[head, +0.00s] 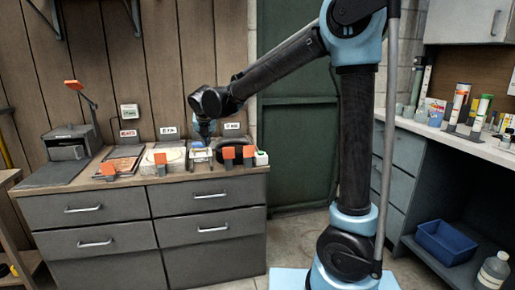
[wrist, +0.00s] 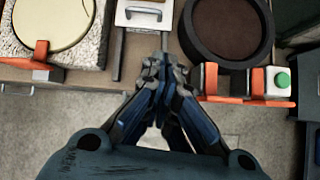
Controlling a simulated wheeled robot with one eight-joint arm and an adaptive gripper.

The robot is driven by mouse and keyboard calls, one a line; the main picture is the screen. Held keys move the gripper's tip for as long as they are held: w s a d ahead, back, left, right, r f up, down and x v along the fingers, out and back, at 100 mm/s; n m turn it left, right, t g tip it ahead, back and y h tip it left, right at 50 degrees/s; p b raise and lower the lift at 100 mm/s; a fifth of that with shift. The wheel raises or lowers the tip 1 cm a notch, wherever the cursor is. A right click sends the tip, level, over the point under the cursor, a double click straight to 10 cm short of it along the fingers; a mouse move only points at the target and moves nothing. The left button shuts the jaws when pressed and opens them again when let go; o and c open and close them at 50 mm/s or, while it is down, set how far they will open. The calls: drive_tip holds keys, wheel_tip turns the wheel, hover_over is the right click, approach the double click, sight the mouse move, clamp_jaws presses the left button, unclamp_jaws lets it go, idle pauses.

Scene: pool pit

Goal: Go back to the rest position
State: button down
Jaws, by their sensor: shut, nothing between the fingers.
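My gripper (wrist: 163,62) is shut and empty in the wrist view. Its fingertips are together near the front edge of the dresser top, just below a small white plate with a metal handle (wrist: 144,9). In the head view my arm reaches left, and my gripper (head: 204,131) points down above the dresser (head: 128,188), over the row of stations. The fingertips are too small to make out there.
A round dark tray (wrist: 228,28) stands right of my gripper, a stone block with a pale disc (wrist: 50,24) left. Orange brackets (wrist: 222,84) and a white box with a green button (wrist: 278,83) line the front edge.

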drive_tip(key=s+d+f+m+g+h, duration=0.1)
drive_tip(key=s+d+m, duration=0.2)
drive_tip(key=d+m, duration=0.55)
drive_tip(key=s+d+m+g, duration=0.1)
drive_tip(key=s+d+m, duration=0.15)
drive_tip(key=d, duration=1.15)
drive_tip(key=s+d+f+m+h, duration=0.1)
drive_tip(key=s+d+m, duration=0.2)
drive_tip(key=d+m, duration=0.6)
drive_tip(key=s+d+f+m+g, duration=0.1)
drive_tip(key=s+d+f+m, duration=0.5)
drive_tip(key=s+d+m, duration=0.2)
drive_tip(key=s+d+f+m+g, duration=0.2)
drive_tip(key=s+d+f+m, duration=0.5)
drive_tip(key=s, duration=0.6)
drive_tip(key=d+m, duration=0.2)
drive_tip(key=shift+m, duration=0.4)
